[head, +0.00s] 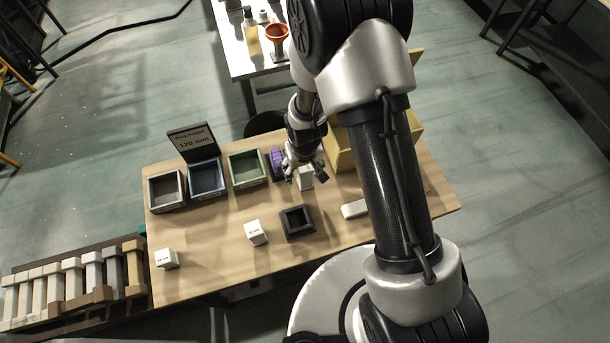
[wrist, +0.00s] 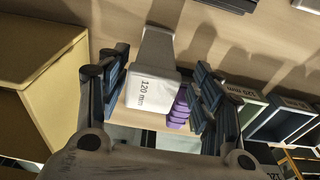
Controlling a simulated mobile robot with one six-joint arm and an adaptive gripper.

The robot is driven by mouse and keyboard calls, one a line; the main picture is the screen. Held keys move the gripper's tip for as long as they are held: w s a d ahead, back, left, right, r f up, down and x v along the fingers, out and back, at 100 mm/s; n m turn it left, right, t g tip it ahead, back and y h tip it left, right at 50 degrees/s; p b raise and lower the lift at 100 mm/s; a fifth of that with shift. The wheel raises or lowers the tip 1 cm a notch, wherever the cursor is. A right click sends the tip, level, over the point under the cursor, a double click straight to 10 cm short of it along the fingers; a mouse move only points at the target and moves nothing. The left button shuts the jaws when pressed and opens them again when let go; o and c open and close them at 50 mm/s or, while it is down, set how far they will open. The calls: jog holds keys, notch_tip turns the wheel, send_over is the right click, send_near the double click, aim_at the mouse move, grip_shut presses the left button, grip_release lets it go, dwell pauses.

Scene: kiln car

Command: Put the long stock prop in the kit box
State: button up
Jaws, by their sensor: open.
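A pale, upright stock prop (head: 306,180) stands on the wooden table by my gripper. In the wrist view this prop (wrist: 152,92) reads "120 mm" on its end. My gripper (head: 305,172) is open, with its fingers on either side of the prop; in the wrist view the fingers (wrist: 160,84) show gaps to it. A yellow open box (head: 341,150) stands just right of the gripper, partly hidden by my arm; it also fills the left of the wrist view (wrist: 38,88). No label shows whether it is the kit box.
A purple object (head: 277,160) is close left of the gripper. A dark tray (head: 298,233) and white blocks (head: 256,233) stand in front.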

jog(key=f, duration=0.1)
jog(key=f+b, duration=0.1)
jog(key=f, duration=0.2)
jog(key=shift+w+d+f, duration=0.15)
jog(key=shift+w+d, duration=0.1)
jog(key=shift+d, duration=0.1)
jog(key=shift+w+f+b, duration=0.1)
jog(key=shift+f+b, duration=0.25)
jog(key=shift+f, duration=0.15)
jog(key=shift+c, duration=0.4)
jog(key=c, duration=1.3)
jog(key=shift+r, duration=0.15)
